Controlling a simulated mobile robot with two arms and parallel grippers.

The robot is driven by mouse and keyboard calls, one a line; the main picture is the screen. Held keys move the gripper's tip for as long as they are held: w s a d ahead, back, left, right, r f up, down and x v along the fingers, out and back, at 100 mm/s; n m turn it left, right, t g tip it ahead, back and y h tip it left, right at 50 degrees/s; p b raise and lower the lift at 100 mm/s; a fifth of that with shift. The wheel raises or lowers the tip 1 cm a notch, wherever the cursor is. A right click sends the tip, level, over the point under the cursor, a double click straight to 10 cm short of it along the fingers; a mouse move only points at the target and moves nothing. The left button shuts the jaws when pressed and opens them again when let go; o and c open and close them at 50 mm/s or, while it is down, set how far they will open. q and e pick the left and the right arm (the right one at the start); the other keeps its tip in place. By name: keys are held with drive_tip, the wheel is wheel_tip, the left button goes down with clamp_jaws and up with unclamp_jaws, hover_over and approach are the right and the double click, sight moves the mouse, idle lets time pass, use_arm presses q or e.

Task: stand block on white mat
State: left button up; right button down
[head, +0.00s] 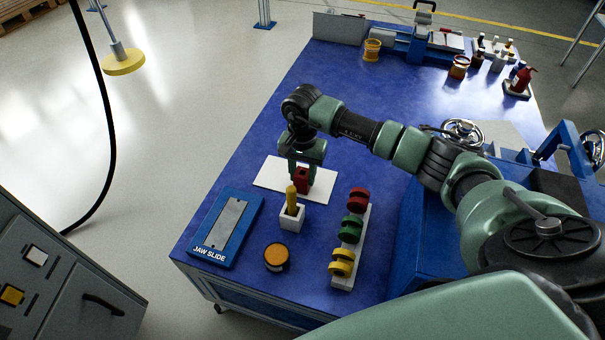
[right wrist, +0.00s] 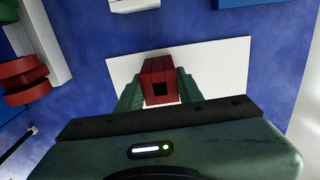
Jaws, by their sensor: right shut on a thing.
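A red block (head: 302,180) with a square hole in its end is over the white mat (head: 268,178). My right gripper (head: 301,172) is shut on the block, with a green finger on each side of it. In the right wrist view the block (right wrist: 159,80) sits between the fingers (right wrist: 158,92), with the white mat (right wrist: 222,60) behind it. I cannot tell whether the block touches the mat. My left gripper is not in view.
A white holder (head: 291,217) with a yellow handle stands just in front of the mat. A blue jaw slide tray (head: 248,243), a round yellow-topped tin (head: 276,257) and a white rack (head: 343,275) with red, green and yellow pieces are nearby. The blue table (head: 330,90) is clear behind the mat.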

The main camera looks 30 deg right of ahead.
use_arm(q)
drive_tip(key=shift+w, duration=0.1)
use_arm(e)
drive_tip(key=c, duration=0.9)
unclamp_jaws()
drive_tip(key=shift+r, duration=0.1)
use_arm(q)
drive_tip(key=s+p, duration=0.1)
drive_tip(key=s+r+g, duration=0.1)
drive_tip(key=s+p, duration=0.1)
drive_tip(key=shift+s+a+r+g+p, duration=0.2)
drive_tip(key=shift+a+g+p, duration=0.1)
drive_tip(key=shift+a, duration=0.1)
use_arm(e)
wheel_tip(320, 180, up, 12)
drive_tip(key=shift+r, duration=0.1)
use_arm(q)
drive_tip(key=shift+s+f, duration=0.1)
